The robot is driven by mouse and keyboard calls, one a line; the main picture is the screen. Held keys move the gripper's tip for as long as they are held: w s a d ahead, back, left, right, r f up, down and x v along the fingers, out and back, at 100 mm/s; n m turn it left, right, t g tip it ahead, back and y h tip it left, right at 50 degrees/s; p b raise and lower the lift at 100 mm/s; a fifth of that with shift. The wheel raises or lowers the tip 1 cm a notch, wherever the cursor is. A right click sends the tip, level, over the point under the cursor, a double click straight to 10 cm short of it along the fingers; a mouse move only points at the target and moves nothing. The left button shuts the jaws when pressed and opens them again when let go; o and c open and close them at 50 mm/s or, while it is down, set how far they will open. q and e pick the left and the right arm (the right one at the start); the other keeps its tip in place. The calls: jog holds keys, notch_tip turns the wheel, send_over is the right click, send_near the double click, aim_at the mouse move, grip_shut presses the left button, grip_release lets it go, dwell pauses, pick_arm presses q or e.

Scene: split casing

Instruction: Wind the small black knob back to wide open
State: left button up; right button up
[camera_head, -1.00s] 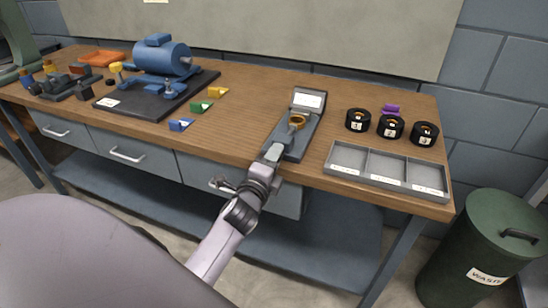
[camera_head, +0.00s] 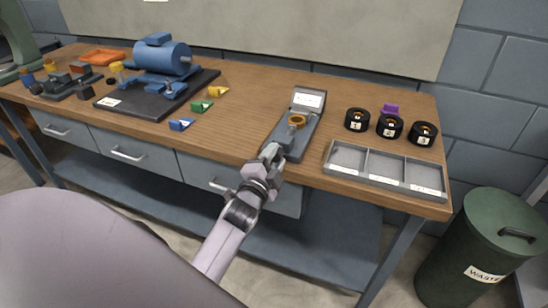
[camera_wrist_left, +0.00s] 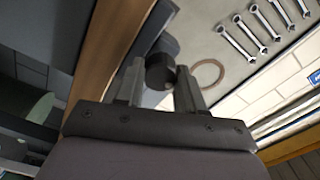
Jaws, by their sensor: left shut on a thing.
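A grey gauge stand (camera_head: 306,125) sits near the bench's front edge, with an upright plate bearing a white label and a brass-coloured ring (camera_head: 296,120) on its body. My left gripper (camera_head: 271,152) is at the stand's front end. In the left wrist view the small black knob (camera_wrist_left: 160,72) lies between the two fingertips of my left gripper (camera_wrist_left: 161,88), which is shut on it. The ring (camera_wrist_left: 208,76) shows beyond the fingers. In the head view the knob is hidden by the gripper. My right gripper is not in view.
A grey three-compartment tray (camera_head: 386,171) and several black numbered rings (camera_head: 390,126) stand to the right. A blue motor (camera_head: 161,58) on a dark plate and small coloured blocks (camera_head: 202,106) stand to the left. A green waste bin (camera_head: 487,245) is at the far right.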

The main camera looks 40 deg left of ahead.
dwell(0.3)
pick_arm(q)
jog(key=o, duration=1)
jog(key=shift+o, duration=0.2)
